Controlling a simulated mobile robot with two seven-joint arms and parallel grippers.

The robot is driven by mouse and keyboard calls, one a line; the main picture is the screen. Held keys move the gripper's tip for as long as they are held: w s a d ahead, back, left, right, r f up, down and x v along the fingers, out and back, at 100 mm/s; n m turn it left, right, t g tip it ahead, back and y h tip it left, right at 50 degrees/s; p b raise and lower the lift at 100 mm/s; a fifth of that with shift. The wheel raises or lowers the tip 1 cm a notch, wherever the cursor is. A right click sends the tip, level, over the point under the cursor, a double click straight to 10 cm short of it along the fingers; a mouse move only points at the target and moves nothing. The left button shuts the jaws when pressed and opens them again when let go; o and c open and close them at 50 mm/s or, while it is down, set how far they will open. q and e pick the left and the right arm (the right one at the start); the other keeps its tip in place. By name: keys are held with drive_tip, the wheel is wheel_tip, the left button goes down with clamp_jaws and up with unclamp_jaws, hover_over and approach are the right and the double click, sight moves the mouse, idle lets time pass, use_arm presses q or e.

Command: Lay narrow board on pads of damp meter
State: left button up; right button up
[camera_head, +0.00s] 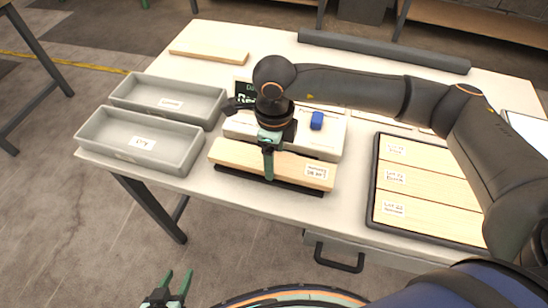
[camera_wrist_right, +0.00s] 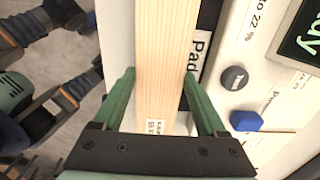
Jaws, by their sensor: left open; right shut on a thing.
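The narrow board (camera_head: 225,152) is pale wood with a white label near its right end. It lies lengthwise along the front of the damp meter (camera_head: 329,141), over the meter's dark pad strip (camera_head: 285,186). My right gripper (camera_head: 268,165) is shut on the board near its middle. The right wrist view shows the board (camera_wrist_right: 165,60) between the green fingers, beside a strip lettered "Pad" (camera_wrist_right: 199,55). Whether the board touches the pads is unclear. The meter has a blue knob (camera_head: 316,121) and a partly hidden screen (camera_head: 242,88) reading "Ready". My left gripper (camera_head: 168,285) is open and empty, low in front of the table.
Two empty grey bins (camera_head: 186,162) (camera_head: 212,93) stand at the left, each labelled. A black-rimmed tray (camera_head: 371,200) at the right holds labelled boards. A loose plank (camera_head: 208,52) lies at the back left. A dark bar (camera_head: 385,50) runs along the back.

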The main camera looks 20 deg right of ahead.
drive_tip(key=shift+w+f, duration=0.1)
drive_tip(key=shift+f, duration=0.55)
drive_tip(key=shift+f, duration=0.15)
drive_tip(key=o, duration=1.4)
drive_tip(key=shift+o, duration=0.2)
drive_tip(key=shift+r, duration=0.25)
wheel_tip(320, 180, up, 12)
